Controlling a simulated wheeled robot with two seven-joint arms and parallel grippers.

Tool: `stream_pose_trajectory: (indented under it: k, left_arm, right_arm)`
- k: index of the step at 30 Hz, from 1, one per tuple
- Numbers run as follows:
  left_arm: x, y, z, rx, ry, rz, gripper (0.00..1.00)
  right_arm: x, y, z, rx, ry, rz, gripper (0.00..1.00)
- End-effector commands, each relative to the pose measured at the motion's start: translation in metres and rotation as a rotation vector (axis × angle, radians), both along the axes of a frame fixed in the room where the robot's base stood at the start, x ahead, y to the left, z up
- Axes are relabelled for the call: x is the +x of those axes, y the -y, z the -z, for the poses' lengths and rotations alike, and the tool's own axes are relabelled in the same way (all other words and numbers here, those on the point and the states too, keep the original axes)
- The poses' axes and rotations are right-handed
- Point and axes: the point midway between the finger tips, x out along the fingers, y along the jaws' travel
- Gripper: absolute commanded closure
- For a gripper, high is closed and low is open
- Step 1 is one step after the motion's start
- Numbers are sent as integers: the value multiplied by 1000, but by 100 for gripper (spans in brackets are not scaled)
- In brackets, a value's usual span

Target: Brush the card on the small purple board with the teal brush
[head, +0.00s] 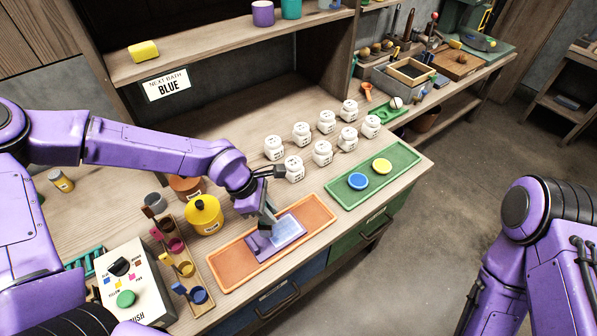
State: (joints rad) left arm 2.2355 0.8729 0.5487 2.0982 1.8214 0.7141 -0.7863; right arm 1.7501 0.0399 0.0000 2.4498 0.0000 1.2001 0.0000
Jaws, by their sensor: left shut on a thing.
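The small purple board (260,252) lies in the orange tray (228,272) near the bench's front edge. A pale blue-lilac card (287,230) lies on it. My left gripper (268,207) is above the far left edge of the card, pointing down. It is shut on a narrow greyish piece, which seems to be the brush. The gripper hides much of it and its teal colour is hard to make out. I cannot tell whether its tip touches the card. My right arm shows at the right, but its gripper is out of view.
A green tray (342,188) with a blue and a yellow disc lies to the right. Several white jars (295,168) stand behind. A yellow pot (204,214), a wooden rack of small cups (185,268) and a white box with a green button (133,284) stand left.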

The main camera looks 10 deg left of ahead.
Motion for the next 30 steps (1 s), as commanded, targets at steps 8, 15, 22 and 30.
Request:
stream_pose_trajectory:
  k: [8,15,22,30]
  left_arm:
    - [1,2,-25,-2,1,3,100]
    - [1,3,-32,-1,0,5,100]
    - [1,3,-32,-1,0,5,100]
    - [1,2,-32,-1,0,5,100]
  right_arm:
    - [0,0,-14,0,0,0,100]
    - [0,0,-15,0,0,0,100]
    - [0,0,-15,0,0,0,100]
    - [0,0,-15,0,0,0,100]
